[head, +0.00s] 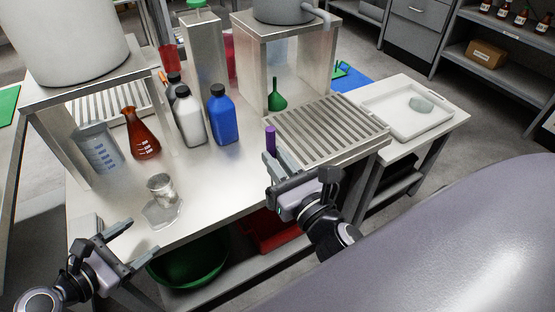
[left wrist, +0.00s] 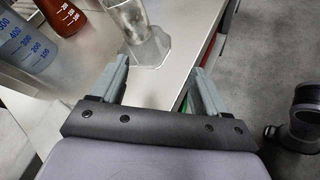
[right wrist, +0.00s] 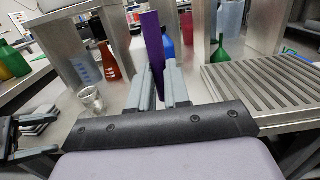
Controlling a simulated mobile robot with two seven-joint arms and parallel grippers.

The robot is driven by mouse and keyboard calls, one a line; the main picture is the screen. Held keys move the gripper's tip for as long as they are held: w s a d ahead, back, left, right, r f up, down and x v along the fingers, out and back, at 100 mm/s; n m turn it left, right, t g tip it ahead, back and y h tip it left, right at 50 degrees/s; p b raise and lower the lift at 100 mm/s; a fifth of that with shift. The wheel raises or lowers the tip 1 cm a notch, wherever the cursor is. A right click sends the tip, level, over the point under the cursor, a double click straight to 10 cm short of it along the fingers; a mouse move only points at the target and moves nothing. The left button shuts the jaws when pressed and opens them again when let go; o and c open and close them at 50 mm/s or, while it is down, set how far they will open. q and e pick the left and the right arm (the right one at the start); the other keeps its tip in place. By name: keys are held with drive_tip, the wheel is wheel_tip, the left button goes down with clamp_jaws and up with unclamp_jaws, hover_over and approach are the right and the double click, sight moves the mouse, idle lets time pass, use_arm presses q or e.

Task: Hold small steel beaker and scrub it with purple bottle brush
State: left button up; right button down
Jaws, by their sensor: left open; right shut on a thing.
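A small steel beaker (head: 161,186) stands upright near the front edge of the steel table, on a clear flat base or puddle-like patch. It also shows in the left wrist view (left wrist: 130,18) and the right wrist view (right wrist: 91,98). My left gripper (head: 118,243) is open and empty, in front of the table edge and short of the beaker. My right gripper (head: 275,165) is shut on the purple bottle brush (right wrist: 153,45), held upright above the table at the right. In the head view only a short purple piece (head: 270,140) shows; the fingers hide the rest.
An amber flask (head: 143,140), a blue-marked plastic beaker (head: 98,148), a white bottle (head: 188,118) and a blue bottle (head: 222,116) stand behind the steel beaker. A slatted rack (head: 328,128) lies to the right. The table between beaker and right gripper is clear.

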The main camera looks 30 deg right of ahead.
sight(156, 198)
use_arm(q)
drive_tip(key=w+n, duration=0.1)
drive_tip(key=w+r+n, duration=0.1)
drive_tip(key=n, duration=0.1)
drive_tip(key=w+r+n+h, duration=0.1)
drive_tip(key=shift+w+t, duration=0.3)
drive_tip(key=shift+w, duration=0.1)
drive_tip(key=shift+w+r+n, duration=0.15)
drive_tip(key=shift+w+n, duration=0.1)
drive_tip(key=shift+n, duration=0.15)
drive_tip(key=b+x, duration=0.4)
drive_tip(key=x, duration=0.1)
drive_tip(key=shift+w+f, duration=0.1)
drive_tip(key=shift+f, duration=0.15)
drive_tip(key=x, duration=0.2)
drive_tip(key=b+x, duration=0.1)
drive_tip(key=shift+d+r, duration=0.2)
drive_tip(key=shift+r, duration=0.05)
drive_tip(key=shift+w+d+f, duration=0.2)
drive_tip(key=shift+w+d, duration=0.25)
drive_tip(key=shift+d, duration=0.1)
drive_tip(key=c, duration=0.7)
